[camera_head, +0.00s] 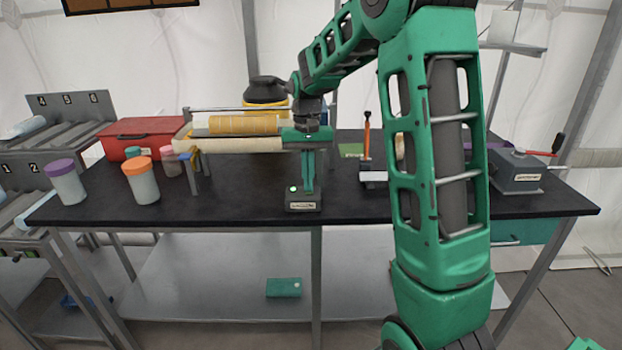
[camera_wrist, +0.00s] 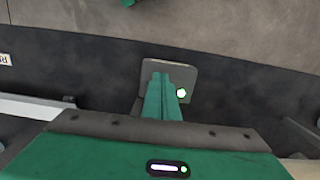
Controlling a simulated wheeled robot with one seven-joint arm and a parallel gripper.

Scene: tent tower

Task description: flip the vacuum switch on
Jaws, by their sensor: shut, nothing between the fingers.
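A small dark grey box (camera_head: 303,206) with a label on its front stands near the front edge of the black table, in the middle of the head view. A lit green lamp (camera_head: 293,188) shows on it. I take it for the vacuum switch, but the label is too small to read. My green gripper (camera_head: 307,189) points down over the box, fingers shut and empty. In the wrist view, the fingertips (camera_wrist: 163,76) overlap the box's grey top (camera_wrist: 188,73), beside the glowing lamp (camera_wrist: 181,93). The fingers hide any toggle, and I cannot tell whether they touch it.
Left of my gripper are a yellow roll (camera_head: 243,125), an orange-lidded jar (camera_head: 142,182), a purple-lidded jar (camera_head: 67,184) and a red toolbox (camera_head: 140,136). A grey box with a red-handled lever (camera_head: 515,180) stands at right. The table front left of the switch is clear.

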